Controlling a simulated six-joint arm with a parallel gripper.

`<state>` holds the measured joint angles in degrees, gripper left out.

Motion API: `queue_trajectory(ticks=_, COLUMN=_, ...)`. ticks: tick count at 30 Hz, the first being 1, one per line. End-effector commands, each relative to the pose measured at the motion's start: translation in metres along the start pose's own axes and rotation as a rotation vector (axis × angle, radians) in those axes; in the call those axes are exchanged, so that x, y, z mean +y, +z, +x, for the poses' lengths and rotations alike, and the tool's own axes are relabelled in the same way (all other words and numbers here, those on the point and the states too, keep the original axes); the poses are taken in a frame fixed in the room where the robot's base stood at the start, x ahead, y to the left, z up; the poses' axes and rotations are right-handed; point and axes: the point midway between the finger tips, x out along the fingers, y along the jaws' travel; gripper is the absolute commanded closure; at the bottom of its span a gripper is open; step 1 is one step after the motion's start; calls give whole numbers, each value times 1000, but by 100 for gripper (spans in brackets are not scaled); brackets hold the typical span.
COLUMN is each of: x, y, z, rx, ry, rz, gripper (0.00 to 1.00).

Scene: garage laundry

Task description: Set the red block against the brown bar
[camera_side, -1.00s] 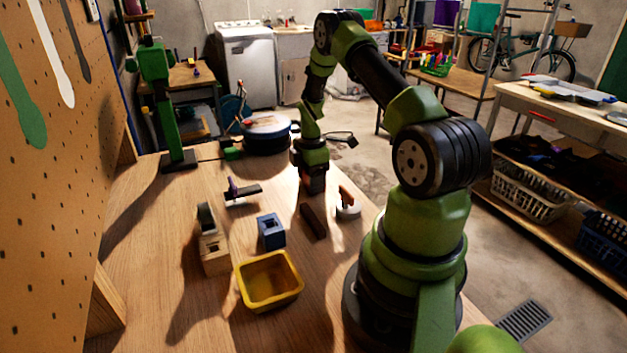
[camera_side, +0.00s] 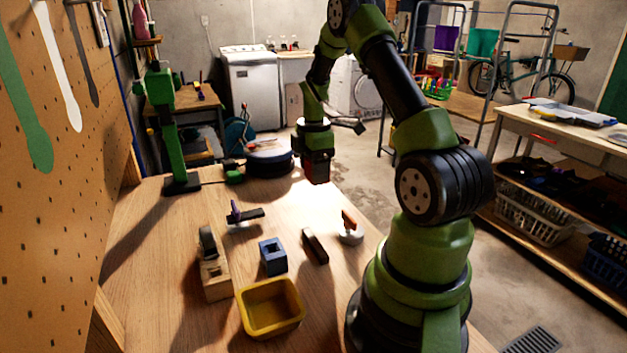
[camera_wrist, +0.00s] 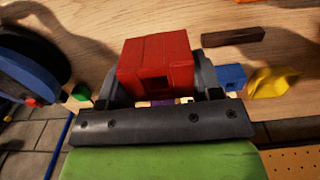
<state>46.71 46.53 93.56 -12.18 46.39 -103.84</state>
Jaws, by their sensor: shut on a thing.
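The red block (camera_wrist: 155,62) is between my gripper's fingers in the wrist view, with a dark square opening in its face. My gripper (camera_side: 317,170) is shut on it and held above the table, behind the brown bar in the side view. In that view the block is mostly hidden by the dark fingers. The brown bar (camera_side: 315,246) lies flat on the wooden table, apart from my gripper. It also shows in the wrist view (camera_wrist: 233,37), up and right of the red block.
A blue block (camera_side: 272,257) and a yellow bin (camera_side: 271,308) stand left of the bar. A white disc with a brown handle (camera_side: 350,236) is close on its right. A purple-and-black tool (camera_side: 245,214) and a wooden holder (camera_side: 215,278) lie further left.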

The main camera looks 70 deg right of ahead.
Motion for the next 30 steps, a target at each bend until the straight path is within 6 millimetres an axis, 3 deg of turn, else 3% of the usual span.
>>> queue_trajectory(ticks=9, x=-68, y=-16, z=-2, rx=0, ry=-3, rz=-4, gripper=64)
queue_trajectory(ticks=15, x=-102, y=-21, z=-3, rx=0, ry=-1, rz=0, gripper=64)
queue_trajectory(ticks=20, x=-112, y=-22, z=-3, rx=0, ry=1, rz=1, gripper=64)
queue_trajectory(ticks=30, x=-112, y=-22, z=-3, rx=1, ry=0, rz=2, gripper=64)
